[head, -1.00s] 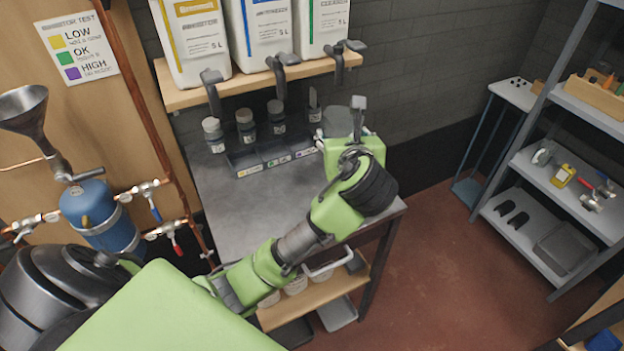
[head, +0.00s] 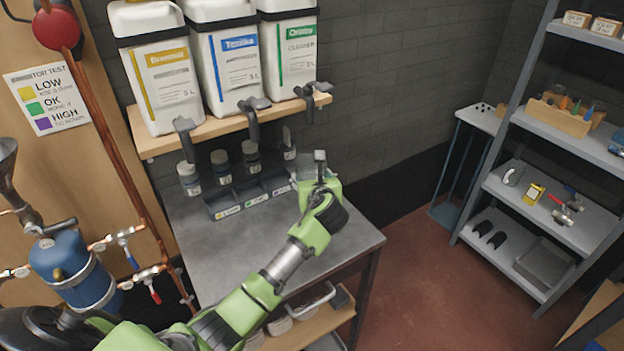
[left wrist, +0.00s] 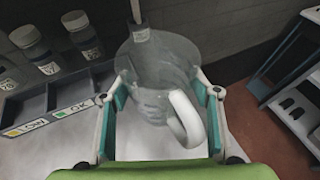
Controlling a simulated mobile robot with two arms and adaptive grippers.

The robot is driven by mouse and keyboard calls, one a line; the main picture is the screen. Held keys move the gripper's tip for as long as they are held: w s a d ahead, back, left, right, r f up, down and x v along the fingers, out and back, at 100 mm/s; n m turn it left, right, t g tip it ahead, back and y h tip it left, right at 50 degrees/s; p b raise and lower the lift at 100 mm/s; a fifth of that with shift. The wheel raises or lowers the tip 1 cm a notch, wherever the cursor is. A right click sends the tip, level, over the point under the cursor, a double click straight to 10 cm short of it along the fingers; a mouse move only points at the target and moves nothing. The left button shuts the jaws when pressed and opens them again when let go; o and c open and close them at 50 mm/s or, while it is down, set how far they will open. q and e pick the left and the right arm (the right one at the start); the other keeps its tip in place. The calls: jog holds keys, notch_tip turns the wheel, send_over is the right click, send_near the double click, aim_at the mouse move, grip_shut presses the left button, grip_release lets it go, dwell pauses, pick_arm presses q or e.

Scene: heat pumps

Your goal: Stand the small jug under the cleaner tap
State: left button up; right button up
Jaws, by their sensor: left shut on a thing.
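The small jug (left wrist: 155,75) is clear grey with a pale handle, and its handle side faces my left wrist camera. My left gripper (left wrist: 160,100) has its teal-padded fingers on both sides of the jug and is shut on it. In the head view my left gripper (head: 320,185) is over the bench's back right, and the jug (head: 304,168) is mostly hidden behind it. The cleaner tap (head: 310,97) is under the green-labelled container (head: 299,50), above the gripper in the picture. I cannot tell if the jug touches the bench. My right gripper is not in view.
A labelled tray (head: 250,196) and several small bottles (head: 189,180) stand left of the jug on the metal bench (head: 215,245). Two more taps (head: 251,115) hang from the shelf (head: 158,143). The bench front is partly clear. A grey rack (head: 530,195) stands right.

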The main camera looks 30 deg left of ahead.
pick_arm(q)
jog(key=shift+f, duration=0.35)
jog(key=shift+f, duration=0.1)
jog(key=o, duration=1.1)
jog(key=shift+f, duration=0.1)
jog(key=shift+o, duration=0.2)
jog(key=shift+r, duration=0.2)
jog(key=v, duration=1.2)
jog(key=shift+f, duration=0.1)
